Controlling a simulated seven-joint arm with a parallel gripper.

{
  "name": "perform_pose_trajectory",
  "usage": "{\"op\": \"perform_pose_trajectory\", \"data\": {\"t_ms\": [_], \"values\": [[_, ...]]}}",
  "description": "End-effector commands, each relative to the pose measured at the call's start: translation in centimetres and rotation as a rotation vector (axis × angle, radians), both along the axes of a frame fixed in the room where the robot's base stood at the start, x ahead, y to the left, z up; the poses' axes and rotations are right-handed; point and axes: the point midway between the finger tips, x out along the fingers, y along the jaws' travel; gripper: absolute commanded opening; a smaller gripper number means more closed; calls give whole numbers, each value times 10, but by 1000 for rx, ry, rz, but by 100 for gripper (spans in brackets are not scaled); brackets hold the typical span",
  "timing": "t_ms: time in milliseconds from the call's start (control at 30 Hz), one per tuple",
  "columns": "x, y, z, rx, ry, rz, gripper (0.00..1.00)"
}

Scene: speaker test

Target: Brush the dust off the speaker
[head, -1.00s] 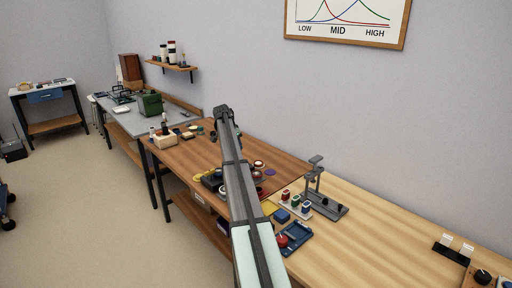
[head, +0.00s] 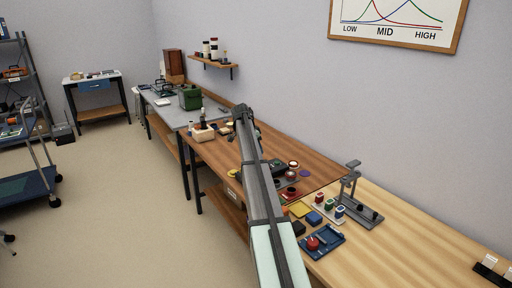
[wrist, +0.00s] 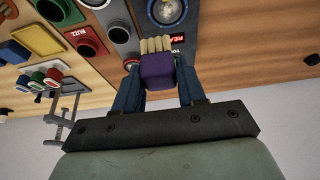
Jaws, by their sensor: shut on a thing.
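My gripper (wrist: 158,76) is shut on a small brush (wrist: 157,70) with a purple body and pale bristles, held between its two blue fingers in the wrist view. I cannot tell whether the bristles touch anything, and I make out no dust. In the head view my gripper (head: 243,111) is the dark far end of my arm, over the wooden bench (head: 222,152); its fingers and the brush are not clear there.
A grey stand (head: 358,207), a blue tray (head: 330,247) and colored buttons stand on the near bench. A green box (head: 190,98) stands farther back.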

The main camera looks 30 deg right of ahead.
Motion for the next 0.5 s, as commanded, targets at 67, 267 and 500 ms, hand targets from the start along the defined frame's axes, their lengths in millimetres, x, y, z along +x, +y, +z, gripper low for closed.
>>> {"op": "perform_pose_trajectory", "data": {"t_ms": [67, 267, 500], "values": [[0, 0, -6, 0, 0, 0, 16], [-1, 0, -25, 1, 1, 1, 16], [0, 0, -46, 0, 0, 1, 16]]}}
